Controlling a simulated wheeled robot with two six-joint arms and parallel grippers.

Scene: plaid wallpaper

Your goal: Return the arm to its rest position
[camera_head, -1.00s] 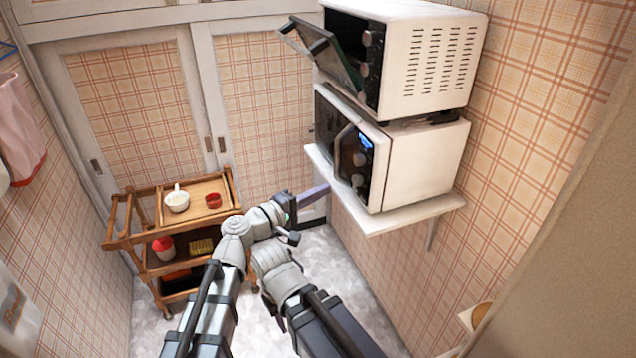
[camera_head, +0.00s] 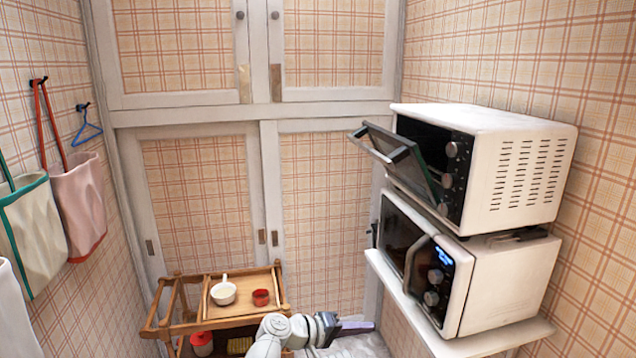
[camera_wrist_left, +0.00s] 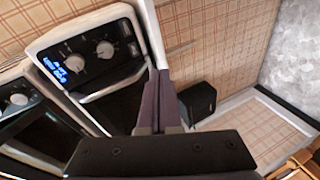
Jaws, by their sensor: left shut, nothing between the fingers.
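My left gripper (camera_head: 362,325) shows low in the head view, right of the wooden trolley (camera_head: 160,328) and left of the white shelf (camera_head: 398,295). Its dark purplish fingers are shut with nothing between them and point to the right. They also show in the left wrist view (camera_wrist_left: 160,95), closed together in front of the lower oven's front. My left wrist is grey and only its upper part is in the head view. My right gripper is not in view.
A white oven with its door ajar (camera_head: 525,160) stands on a closed microwave (camera_head: 515,282) on the wall shelf. Bags (camera_head: 78,205) hang on the left wall. Sliding doors (camera_head: 200,200) stand behind.

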